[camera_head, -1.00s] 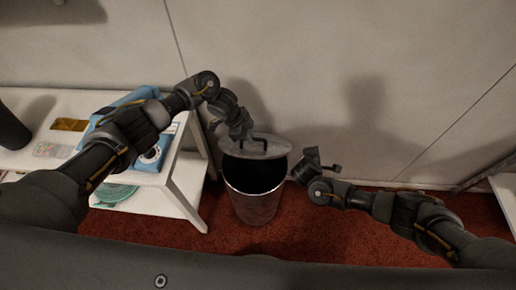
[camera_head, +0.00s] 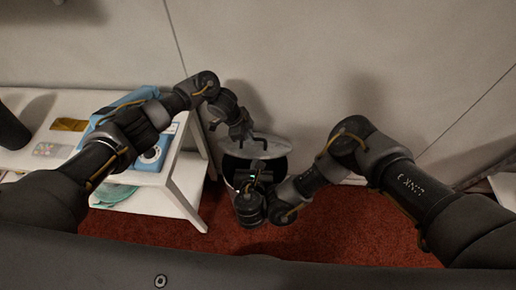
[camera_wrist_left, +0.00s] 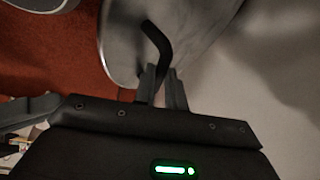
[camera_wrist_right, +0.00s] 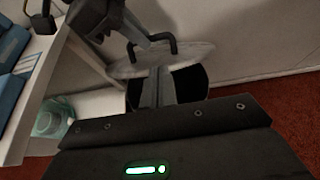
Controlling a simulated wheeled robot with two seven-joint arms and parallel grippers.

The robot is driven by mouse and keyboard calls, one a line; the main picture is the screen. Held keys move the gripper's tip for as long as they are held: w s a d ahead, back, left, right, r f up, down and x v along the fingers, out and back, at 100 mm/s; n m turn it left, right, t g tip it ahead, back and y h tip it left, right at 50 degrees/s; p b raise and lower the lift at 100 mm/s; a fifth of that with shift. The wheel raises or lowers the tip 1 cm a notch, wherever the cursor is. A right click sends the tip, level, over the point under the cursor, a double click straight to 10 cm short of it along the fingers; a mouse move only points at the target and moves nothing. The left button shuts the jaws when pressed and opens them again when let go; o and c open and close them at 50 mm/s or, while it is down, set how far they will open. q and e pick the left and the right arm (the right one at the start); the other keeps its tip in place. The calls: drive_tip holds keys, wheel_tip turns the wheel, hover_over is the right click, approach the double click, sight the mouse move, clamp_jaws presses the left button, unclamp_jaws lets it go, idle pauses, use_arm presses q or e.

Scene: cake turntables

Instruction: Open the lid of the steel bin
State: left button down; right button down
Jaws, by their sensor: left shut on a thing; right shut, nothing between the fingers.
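The steel bin (camera_head: 233,178) stands on the red carpet against the wall, its dark interior (camera_wrist_right: 192,86) partly exposed. Its grey lid (camera_head: 280,150) is raised and tilted at the back of the opening; it also shows in the left wrist view (camera_wrist_left: 122,42). My left gripper (camera_head: 248,135) is shut on the lid's dark bent handle (camera_wrist_left: 158,42). My right gripper (camera_head: 258,166) is shut and empty over the opening, below the lid; its fingers (camera_wrist_right: 158,80) show against the dark interior. My right arm hides much of the bin's front. Whether the right fingers touch the lid I cannot tell.
A white two-level shelf table (camera_head: 183,165) stands close left of the bin, with a blue device (camera_head: 150,158) on top and a green item (camera_head: 115,194) below. The wall is right behind. Red carpet (camera_head: 350,235) is free to the right.

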sight(259, 140)
use_arm(q)
drive_tip(key=shift+w+a+f, duration=0.15)
drive_tip(key=shift+a, duration=0.1)
use_arm(e)
drive_tip(key=x, duration=0.9)
drive_tip(key=shift+w+d+f, duration=0.1)
drive_tip(key=shift+w+f, duration=0.15)
drive_tip(key=shift+w, duration=0.1)
drive_tip(key=shift+w+r+g, duration=0.3)
drive_tip(key=shift+w+r, duration=0.35)
use_arm(q)
drive_tip(key=c, duration=1.7)
unclamp_jaws()
drive_tip(key=shift+o, duration=1)
drive_tip(key=shift+w+d+f, duration=0.1)
drive_tip(key=shift+w+f, duration=0.05)
use_arm(e)
drive_tip(key=shift+w+f, duration=0.15)
use_arm(q)
drive_tip(key=shift+o, duration=0.2)
